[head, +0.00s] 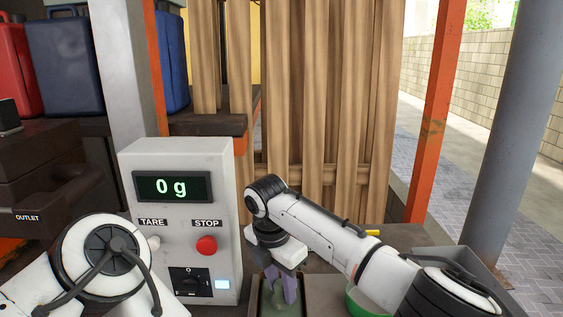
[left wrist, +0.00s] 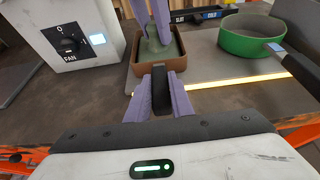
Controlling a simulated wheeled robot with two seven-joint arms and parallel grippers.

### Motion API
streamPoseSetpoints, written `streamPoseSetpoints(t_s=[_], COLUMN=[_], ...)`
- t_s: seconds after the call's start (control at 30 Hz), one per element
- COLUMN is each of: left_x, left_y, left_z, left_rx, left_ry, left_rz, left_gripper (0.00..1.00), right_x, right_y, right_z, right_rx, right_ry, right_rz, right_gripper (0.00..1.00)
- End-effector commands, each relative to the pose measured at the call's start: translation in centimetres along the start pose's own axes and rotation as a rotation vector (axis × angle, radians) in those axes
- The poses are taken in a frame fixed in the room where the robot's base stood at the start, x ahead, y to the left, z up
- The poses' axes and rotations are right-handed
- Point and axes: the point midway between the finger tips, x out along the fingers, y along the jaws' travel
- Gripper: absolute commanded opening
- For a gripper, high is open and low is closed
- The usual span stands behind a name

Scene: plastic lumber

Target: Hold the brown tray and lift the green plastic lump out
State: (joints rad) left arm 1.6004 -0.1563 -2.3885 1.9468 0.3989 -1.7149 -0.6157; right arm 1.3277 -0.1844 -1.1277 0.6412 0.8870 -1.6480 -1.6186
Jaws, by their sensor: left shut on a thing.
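The brown tray (left wrist: 141,70) sits on the dark bench, with the green plastic lump (left wrist: 158,55) inside; the lump also shows low in the head view (head: 268,303). My left gripper (left wrist: 160,88) is at the tray's near side, its purple fingers shut on a dark tab there. In the head view the left fingers are out of sight. My right gripper (head: 282,288) points down into the tray, its purple fingers at the lump. Whether they are closed on it is not clear.
A grey control box (head: 185,165) reading 0 g stands left of the tray. A yellow strip (left wrist: 235,82) lies before the pan. Vertical wooden boards (head: 320,100) stand behind.

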Motion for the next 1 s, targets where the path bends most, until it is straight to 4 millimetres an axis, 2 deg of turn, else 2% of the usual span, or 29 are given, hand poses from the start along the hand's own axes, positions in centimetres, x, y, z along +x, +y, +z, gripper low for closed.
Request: streamPoseSetpoints(t_s=[0.03,0.13,1.0], left_x=[0.0,0.0,0.0], left_y=[0.0,0.0,0.0], left_z=[0.0,0.0,0.0], left_rx=[0.0,0.0,0.0], left_ry=[-0.001,-0.001,0.001], left_rz=[-0.001,-0.001,0.0], left_gripper=[0.0,0.0,0.0], right_x=[0.0,0.0,-3.1], right_y=[0.0,0.0,0.1], right_z=[0.0,0.0,0.5], right_rx=[0.0,0.0,0.0], right_ry=[0.0,0.0,-0.001], right_rz=[0.0,0.0,0.002], right_gripper=[0.19,0.03,0.03])
